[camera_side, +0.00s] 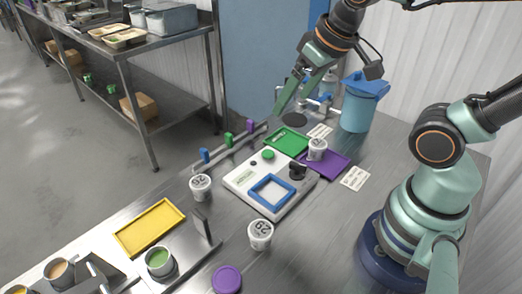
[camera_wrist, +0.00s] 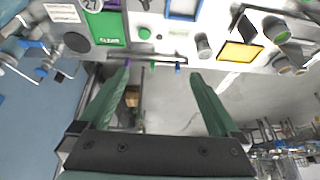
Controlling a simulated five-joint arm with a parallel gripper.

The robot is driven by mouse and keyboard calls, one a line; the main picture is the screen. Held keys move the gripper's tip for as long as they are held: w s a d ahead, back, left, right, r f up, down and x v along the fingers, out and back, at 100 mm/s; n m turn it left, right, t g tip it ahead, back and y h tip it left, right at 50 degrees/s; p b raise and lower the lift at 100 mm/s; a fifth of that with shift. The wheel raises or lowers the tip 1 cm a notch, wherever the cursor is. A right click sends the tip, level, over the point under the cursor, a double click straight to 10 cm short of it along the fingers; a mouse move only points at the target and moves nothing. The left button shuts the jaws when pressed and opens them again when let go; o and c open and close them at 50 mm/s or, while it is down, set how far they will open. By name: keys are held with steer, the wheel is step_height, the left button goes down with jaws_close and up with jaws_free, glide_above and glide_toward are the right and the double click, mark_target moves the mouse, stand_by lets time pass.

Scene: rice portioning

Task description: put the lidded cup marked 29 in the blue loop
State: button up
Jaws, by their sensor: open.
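The blue loop (camera_side: 271,191) is a square frame lying on the white scale-like unit; part of it shows in the wrist view (camera_wrist: 183,10). A white lidded cup (camera_side: 260,236) stands in front of the unit; its mark looks like 62, which could be 29 upside down. Another white cup (camera_side: 201,188) left of the unit looks marked 32.
A green tray (camera_side: 287,139), a purple tray (camera_side: 338,167) and a yellow tray (camera_side: 149,226) lie on the table. A rail with coloured clips (camera_side: 229,139) runs along the far edge. A blue bin (camera_side: 360,112) stands at the back right. A purple disc (camera_side: 227,280) lies in front.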

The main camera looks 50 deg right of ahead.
steer(key=a+f+g, duration=0.3)
steer(key=a+f, duration=0.2)
steer(key=a, duration=0.4)
steer(key=g, duration=0.2)
glide_above(261, 229)
step_height(261, 229, down, 6)
steer(key=shift+f, duration=5.75)
jaws_close()
